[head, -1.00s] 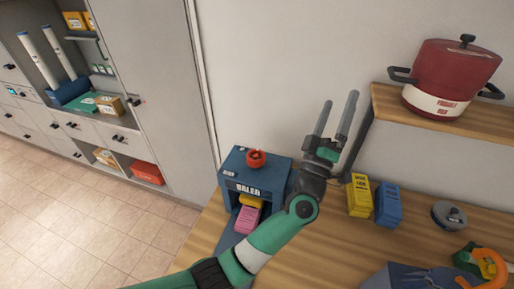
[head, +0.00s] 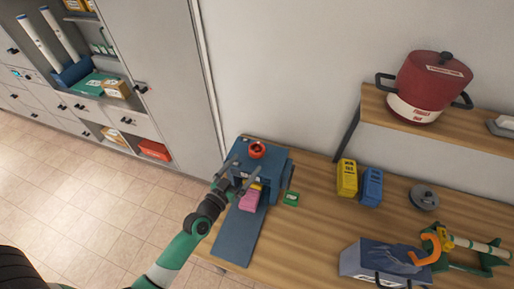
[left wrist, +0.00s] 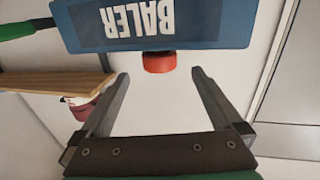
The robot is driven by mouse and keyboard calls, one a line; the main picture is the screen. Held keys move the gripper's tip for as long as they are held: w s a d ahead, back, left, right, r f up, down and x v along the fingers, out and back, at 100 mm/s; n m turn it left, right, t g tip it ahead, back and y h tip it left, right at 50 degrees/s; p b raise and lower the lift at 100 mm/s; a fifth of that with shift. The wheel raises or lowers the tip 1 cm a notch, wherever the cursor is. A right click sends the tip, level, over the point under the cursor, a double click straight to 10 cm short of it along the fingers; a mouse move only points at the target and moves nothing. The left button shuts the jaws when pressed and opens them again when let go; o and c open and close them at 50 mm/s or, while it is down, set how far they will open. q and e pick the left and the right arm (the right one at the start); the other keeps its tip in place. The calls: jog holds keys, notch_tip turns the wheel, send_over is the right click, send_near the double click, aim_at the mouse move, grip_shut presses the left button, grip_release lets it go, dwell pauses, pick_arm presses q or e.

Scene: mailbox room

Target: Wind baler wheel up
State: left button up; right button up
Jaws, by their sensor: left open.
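The blue baler (head: 270,165) stands on the wooden table, with its red wheel (head: 257,150) on top. Pink and yellow pieces (head: 250,199) sit in its front opening. My left gripper (head: 246,168) is open and empty in front of the baler, with its fingers pointing toward it and below the wheel in the head view. In the left wrist view, the baler's lettered face (left wrist: 225,25) appears upside down, and the red wheel (left wrist: 159,62) shows between the two open fingertips (left wrist: 160,74), apart from them. My right gripper is not in view.
Yellow (head: 347,177) and blue (head: 371,186) boxes stand farther right. A grey round weight (head: 424,197) and a blue-grey bin (head: 375,260) are also on the table. A red pot (head: 432,82) stands on the shelf above.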

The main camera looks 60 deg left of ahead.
aim_at(258, 157)
pick_arm(q)
jog(key=x, duration=0.8)
jog(key=shift+w+b, duration=0.2)
jog(key=shift+b, duration=0.1)
jog(key=c, duration=1.3)
jog(key=shift+r+p, duration=0.25)
jog(key=shift+p, duration=0.65)
jog(key=shift+c, duration=0.2)
jog(key=n+y+p, duration=0.1)
jog(key=p, duration=0.1)
jog(key=n+g+y+p, duration=0.1)
jog(key=y+p, duration=0.1)
jog(key=p, duration=0.1)
jog(key=shift+d+r+g+p, duration=0.1)
jog(key=shift+r+g+p, duration=0.1)
jog(key=shift+g+p, duration=0.15)
jog(key=shift+w+f+n+g+y+p, duration=0.1)
jog(key=shift+n+g+y+p, duration=0.25)
jog(key=shift+n+y, duration=0.15)
jog(key=shift+f+n+g+y, duration=0.15)
jog(key=shift+n+g+y, duration=0.25)
jog(key=shift+f+n+g+y, duration=0.2)
jog(key=shift+n+g+y, duration=0.3)
jog(key=shift+g+y, duration=0.1)
jog(key=shift+f+n+g+y+b, duration=0.1)
jog(key=shift+n+g+y+b, duration=0.55)
jog(key=shift+b, duration=0.2)
jog(key=shift+n+g+y+b, duration=0.75)
jog(key=shift+n+g+b, duration=0.2)
jog(key=shift+g, duration=0.5)
